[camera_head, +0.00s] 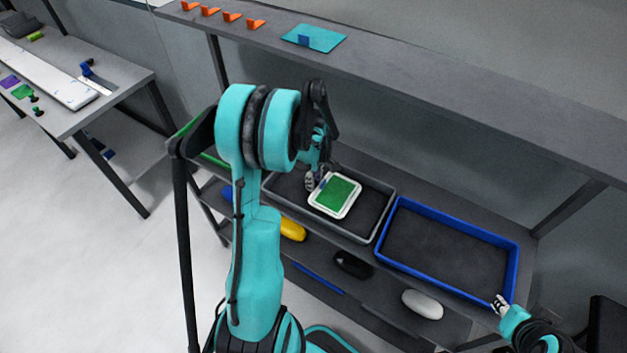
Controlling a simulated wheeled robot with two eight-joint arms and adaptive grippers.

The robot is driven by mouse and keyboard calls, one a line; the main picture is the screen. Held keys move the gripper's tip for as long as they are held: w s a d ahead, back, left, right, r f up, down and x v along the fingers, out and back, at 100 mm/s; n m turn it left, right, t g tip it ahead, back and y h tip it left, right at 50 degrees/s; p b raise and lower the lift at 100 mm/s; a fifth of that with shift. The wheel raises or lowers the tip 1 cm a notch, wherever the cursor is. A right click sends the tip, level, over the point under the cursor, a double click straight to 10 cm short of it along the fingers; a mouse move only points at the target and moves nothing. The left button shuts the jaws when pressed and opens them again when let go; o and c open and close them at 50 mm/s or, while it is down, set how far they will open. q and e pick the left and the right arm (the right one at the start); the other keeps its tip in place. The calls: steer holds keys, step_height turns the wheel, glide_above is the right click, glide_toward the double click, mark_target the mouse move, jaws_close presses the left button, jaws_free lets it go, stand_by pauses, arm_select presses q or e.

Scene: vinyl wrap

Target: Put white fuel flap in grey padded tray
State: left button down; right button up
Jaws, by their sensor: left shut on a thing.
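The white fuel flap (347,208) is a rounded square with a green face and a white rim. My left gripper (315,182) is shut on its left edge. The flap is over the grey padded tray (384,222), which has a grey rim and a dark lining. I cannot tell whether the flap touches the lining.
The blue-rimmed tray is empty, right of the grey one. A long upper shelf (450,95) runs behind the trays. A table (125,78) stands at the far left.

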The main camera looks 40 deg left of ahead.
arm_select(q)
steer(key=c, duration=1.7)
jaws_free()
steer(key=shift+d+f, duration=0.1)
steer(key=shift+f, duration=0.05)
steer(key=o, duration=0.4)
steer(key=shift+o, duration=0.2)
steer(key=shift+a, duration=0.2)
